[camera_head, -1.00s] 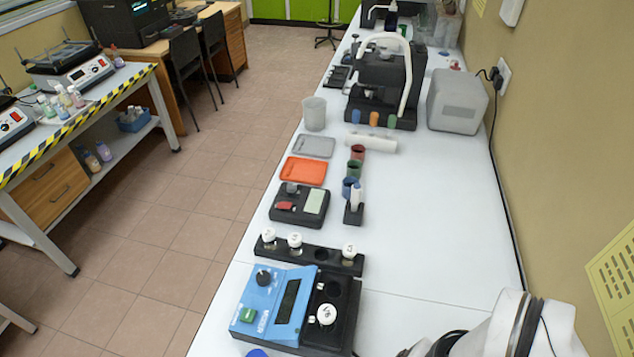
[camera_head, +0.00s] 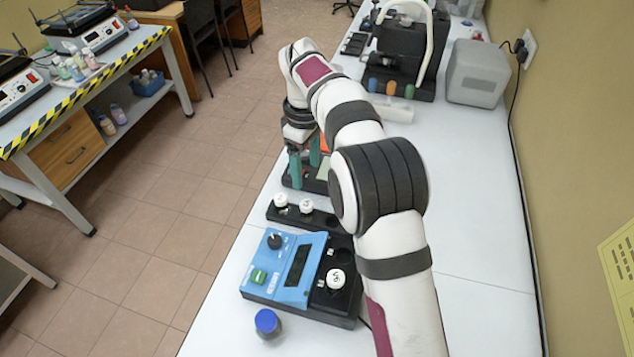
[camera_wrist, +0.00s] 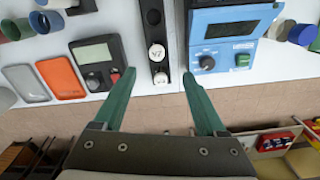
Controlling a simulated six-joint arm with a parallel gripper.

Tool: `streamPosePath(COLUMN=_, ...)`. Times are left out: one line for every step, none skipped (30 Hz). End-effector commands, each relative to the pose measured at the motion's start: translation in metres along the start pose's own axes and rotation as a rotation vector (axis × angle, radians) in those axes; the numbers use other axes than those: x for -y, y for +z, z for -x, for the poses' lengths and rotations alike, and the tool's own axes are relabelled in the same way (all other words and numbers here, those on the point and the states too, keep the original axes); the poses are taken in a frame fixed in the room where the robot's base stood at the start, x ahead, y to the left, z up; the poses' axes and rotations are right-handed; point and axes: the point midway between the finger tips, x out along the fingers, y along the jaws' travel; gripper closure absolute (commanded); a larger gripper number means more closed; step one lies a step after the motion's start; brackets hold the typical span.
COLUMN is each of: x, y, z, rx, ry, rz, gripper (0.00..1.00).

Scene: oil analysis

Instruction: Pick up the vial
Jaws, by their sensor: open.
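Two white-capped vials stand in a black rack; in the head view they are the left vial (camera_head: 281,201) and the one beside it (camera_head: 306,206). In the wrist view, one cap reads V7 (camera_wrist: 157,52) and another vial (camera_wrist: 160,78) stands nearer. The rack (camera_wrist: 152,35) runs between my fingers in that view. Another white-capped vial (camera_head: 336,279) sits in the blue device (camera_head: 285,268). My gripper (camera_wrist: 158,73), with two green fingers, is open and empty. In the head view it (camera_head: 305,168) hangs behind the rack, pointing down.
A black device with a screen (camera_wrist: 97,52), an orange tray (camera_wrist: 60,77) and a grey tray (camera_wrist: 26,83) lie left of the rack in the wrist view. A blue-capped bottle (camera_head: 267,322) stands at the front. The right side of the white bench (camera_head: 480,210) is clear.

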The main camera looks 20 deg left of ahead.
Motion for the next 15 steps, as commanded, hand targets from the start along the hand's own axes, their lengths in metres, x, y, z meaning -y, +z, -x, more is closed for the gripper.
streamPosePath(x=0.001, y=0.001, z=-0.013, rx=0.003, ry=-0.005, rz=0.002, gripper=0.26)
streamPosePath(x=0.001, y=0.001, z=-0.021, rx=0.003, ry=-0.005, rz=0.0, gripper=0.26)
streamPosePath(x=0.001, y=0.001, z=-0.034, rx=0.004, ry=-0.006, rz=-0.001, gripper=0.26)
streamPosePath(x=0.001, y=0.001, z=-0.043, rx=0.004, ry=-0.006, rz=-0.001, gripper=0.26)
streamPosePath(x=0.001, y=0.001, z=-0.052, rx=0.004, ry=-0.005, rz=-0.002, gripper=0.26)
streamPosePath(x=0.001, y=0.001, z=-0.062, rx=0.003, ry=-0.005, rz=-0.002, gripper=0.26)
streamPosePath(x=0.001, y=0.001, z=-0.07, rx=0.003, ry=-0.005, rz=-0.003, gripper=0.26)
streamPosePath(x=0.0, y=0.001, z=-0.076, rx=0.002, ry=-0.004, rz=-0.004, gripper=0.26)
streamPosePath(x=0.0, y=0.001, z=-0.083, rx=0.001, ry=-0.003, rz=-0.004, gripper=0.26)
streamPosePath(x=0.0, y=0.001, z=-0.088, rx=0.001, ry=-0.004, rz=-0.004, gripper=0.26)
streamPosePath(x=0.0, y=0.001, z=-0.091, rx=0.0, ry=-0.003, rz=-0.004, gripper=0.26)
streamPosePath(x=0.0, y=0.001, z=-0.095, rx=0.001, ry=-0.003, rz=-0.005, gripper=0.26)
streamPosePath(x=-0.001, y=0.0, z=-0.099, rx=0.001, ry=-0.003, rz=-0.006, gripper=0.26)
streamPosePath(x=-0.002, y=-0.001, z=-0.104, rx=0.001, ry=-0.003, rz=-0.005, gripper=0.26)
streamPosePath(x=-0.003, y=-0.003, z=-0.113, rx=0.001, ry=-0.003, rz=-0.005, gripper=0.26)
